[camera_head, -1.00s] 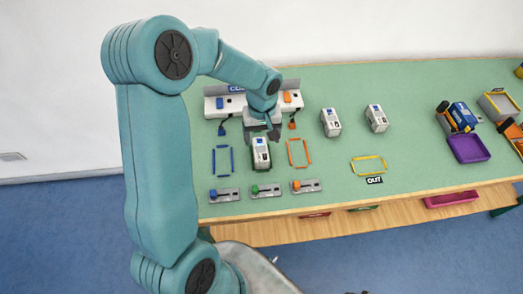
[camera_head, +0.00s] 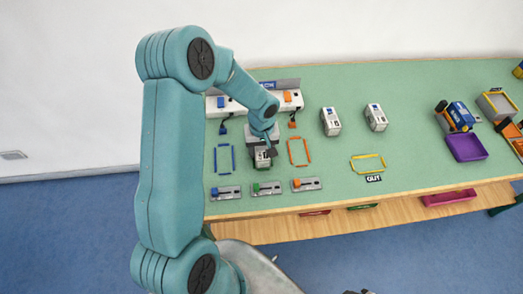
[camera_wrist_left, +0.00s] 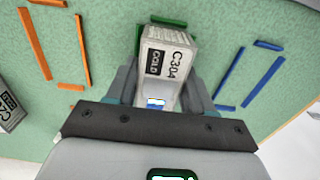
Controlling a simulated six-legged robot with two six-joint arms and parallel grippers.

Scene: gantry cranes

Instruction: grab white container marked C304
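The white container marked C304 COLD (camera_wrist_left: 168,50) stands inside a green outline in the left wrist view. In the head view the container (camera_head: 262,157) is partly hidden under my left gripper (camera_head: 263,143). In the left wrist view my left gripper (camera_wrist_left: 163,90) has one finger on each side of the container's near part. The fingers look open, with a narrow gap beside the container; firm contact does not show. My right gripper is not in view.
Blue (camera_head: 224,159) and orange (camera_head: 299,152) outlines flank the container. Several switches stand along the front edge, including a green one (camera_head: 266,188). Two more white containers (camera_head: 330,121) (camera_head: 376,117) stand to the right. A yellow outline (camera_head: 368,164) lies on clear green tabletop.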

